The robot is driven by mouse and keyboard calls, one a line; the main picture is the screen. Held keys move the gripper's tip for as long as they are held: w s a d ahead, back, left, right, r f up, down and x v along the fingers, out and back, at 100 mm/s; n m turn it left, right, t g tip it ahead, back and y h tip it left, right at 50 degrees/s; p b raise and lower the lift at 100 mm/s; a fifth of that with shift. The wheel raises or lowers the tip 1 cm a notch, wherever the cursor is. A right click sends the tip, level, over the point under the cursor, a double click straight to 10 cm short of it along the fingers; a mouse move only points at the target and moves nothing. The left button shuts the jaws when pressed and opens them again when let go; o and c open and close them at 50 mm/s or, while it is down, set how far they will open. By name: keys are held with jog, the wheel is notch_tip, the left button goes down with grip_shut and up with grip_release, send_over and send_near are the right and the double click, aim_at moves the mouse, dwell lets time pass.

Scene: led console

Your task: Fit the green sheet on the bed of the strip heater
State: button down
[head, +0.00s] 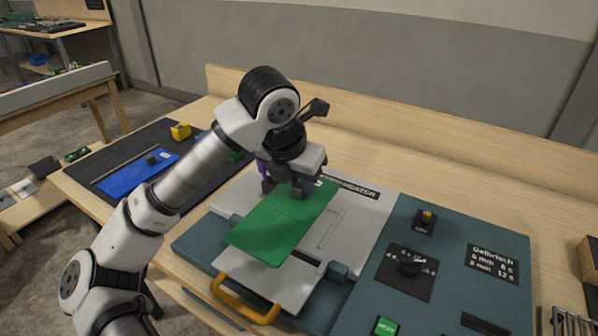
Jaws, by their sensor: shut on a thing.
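The green sheet (278,226) is a flat rectangle over the grey bed of the strip heater (345,225). My gripper (296,190) is shut on the far end of the sheet, and the sheet extends toward the front of the bed. I cannot tell whether the sheet touches the bed or hangs just above it. The strip heater has a yellow handle (245,303) at its front. A dark slot shows on the bed near the sheet's near right corner. The gripper's fingertips are partly hidden by the gripper body.
A dark mat at left holds a blue sheet (137,172) and a yellow block (180,131). A wooden back rail runs behind.

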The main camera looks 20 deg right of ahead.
aim_at(298, 198)
jog(key=shift+f+b, duration=1.1)
jog(key=shift+f, duration=1.7)
jog(key=shift+f+b, duration=1.1)
jog(key=shift+b, duration=0.25)
jog(key=c, duration=1.2)
grip_release()
jog(key=shift+o, duration=0.2)
jog(key=b+v, duration=0.1)
jog(key=v, duration=1.3)
jog(key=shift+b, duration=0.35)
